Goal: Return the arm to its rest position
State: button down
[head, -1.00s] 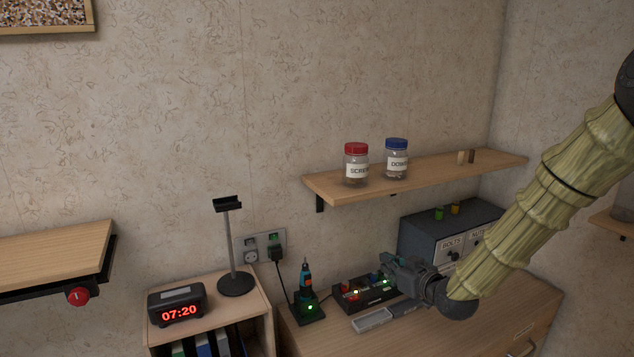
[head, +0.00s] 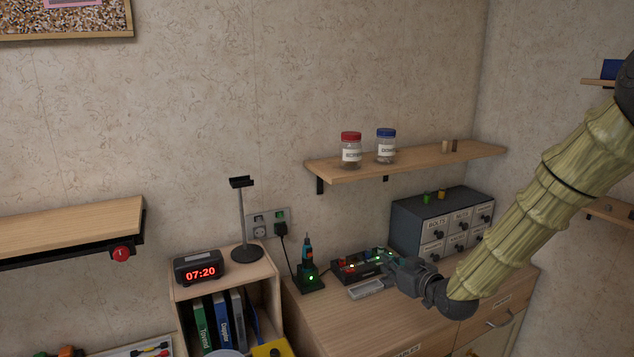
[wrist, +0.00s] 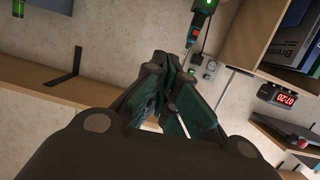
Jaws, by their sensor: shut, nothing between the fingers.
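My gripper (head: 392,262) shows in the head view at the end of my arm, above the wooden cabinet top (head: 345,318) and in front of the grey drawer unit. In the wrist view my gripper (wrist: 163,98) points away from the camera, its dark green fingers drawn together. It is shut and holds nothing. In the head view it overlaps the right end of a dark box with coloured lights (head: 352,268); I cannot tell the gap between them.
A grey drawer unit (head: 408,226) stands behind my gripper. A shelf (head: 350,174) above carries a red-lidded jar (head: 351,153) and a blue-lidded jar (head: 386,149). A screwdriver in a charger (head: 308,268), a clock (head: 199,267) and a stand (head: 243,215) are further left. Open air lies in front.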

jog(key=s+f+g+b, duration=0.1)
jog(key=s+f, duration=0.2)
jog(key=f, duration=0.4)
jog(key=s+f+m+g+h+b, duration=0.1)
jog(key=s+f, duration=0.3)
jog(key=f, duration=0.3)
jog(key=s+f+m+g+h+b, duration=0.1)
jog(key=s+f, duration=0.2)
jog(key=f, duration=0.4)
jog(key=shift+s+a+f+g, duration=0.15)
jog(key=shift+s+f+g, duration=0.15)
jog(key=shift+s+f, duration=0.1)
jog(key=s+d+f+m+g+h+b, duration=0.1)
jog(key=s+f+m+g+h+b, duration=0.2)
jog(key=s+f, duration=1.05)
jog(key=s+d+f+g+b, duration=0.1)
jog(key=s+f+g, duration=0.1)
jog(key=s+f, duration=0.3)
jog(key=s+d+f+g+h+b, duration=0.1)
jog(key=s+f, duration=0.4)
jog(key=s, duration=0.8)
jog(key=s+d+f+m+g+b, duration=0.1)
jog(key=s+f+g, duration=0.3)
jog(key=s, duration=0.5)
notch_tip(320, 180, down, 2)
jog(key=shift+s+d+f+b, duration=0.1)
jog(key=shift+s+d+b, duration=0.05)
jog(key=shift+s+b, duration=0.3)
